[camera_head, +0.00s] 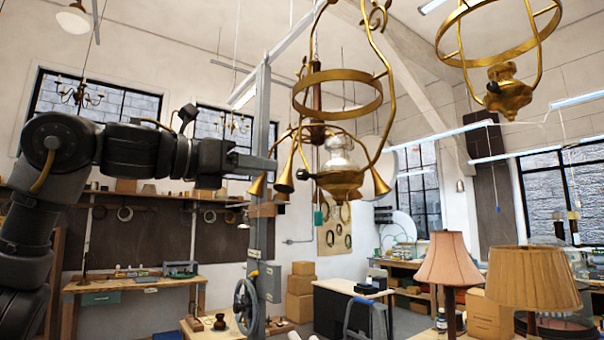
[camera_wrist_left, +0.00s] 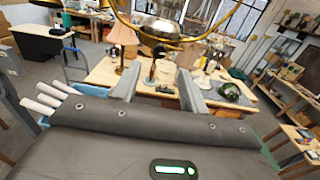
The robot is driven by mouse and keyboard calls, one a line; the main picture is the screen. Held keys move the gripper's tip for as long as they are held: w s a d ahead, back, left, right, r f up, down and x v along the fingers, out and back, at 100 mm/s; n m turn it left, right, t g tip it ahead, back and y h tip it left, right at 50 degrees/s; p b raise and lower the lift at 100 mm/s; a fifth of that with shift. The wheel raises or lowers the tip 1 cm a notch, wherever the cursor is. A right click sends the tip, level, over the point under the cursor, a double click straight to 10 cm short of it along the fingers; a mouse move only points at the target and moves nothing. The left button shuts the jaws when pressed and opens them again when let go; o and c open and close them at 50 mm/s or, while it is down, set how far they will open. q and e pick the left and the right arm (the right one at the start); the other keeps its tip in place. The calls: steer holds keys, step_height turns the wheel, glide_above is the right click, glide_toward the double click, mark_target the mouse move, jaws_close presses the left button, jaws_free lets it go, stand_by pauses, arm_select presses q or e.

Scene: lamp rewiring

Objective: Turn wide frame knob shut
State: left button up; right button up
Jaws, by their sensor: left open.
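A hanging brass lamp (camera_head: 340,178) with a tall looped frame, a broad ring and a silver-topped font hangs in the middle of the head view. A small knob-like part (camera_head: 306,176) seems to stick out at the font's left side. In the left wrist view the same lamp's font (camera_wrist_left: 160,30) shows at the top, beyond the fingers. A second brass-framed lamp (camera_head: 508,92) hangs at upper right; I cannot tell which is the wide frame. My left gripper (camera_head: 274,166) is open and empty, left of the middle lamp and apart from it. My right gripper is not in view.
A grey post (camera_head: 262,125) with a handwheel (camera_head: 245,305) stands behind my left gripper. Brass horn-shaped shades (camera_head: 285,178) hang close by. Shaded table lamps (camera_head: 447,260) stand at lower right. A workbench (camera_wrist_left: 120,77) lies below in the wrist view.

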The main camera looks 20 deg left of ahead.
mark_target(298, 173)
arm_select(q)
steer(key=p+x, duration=0.3)
steer(key=x, duration=0.6)
steer(key=shift+r+p, duration=0.15)
steer(key=shift+p, duration=0.25)
steer(key=shift+w+d, duration=0.4)
steer(key=shift+w, duration=0.15)
jaws_close()
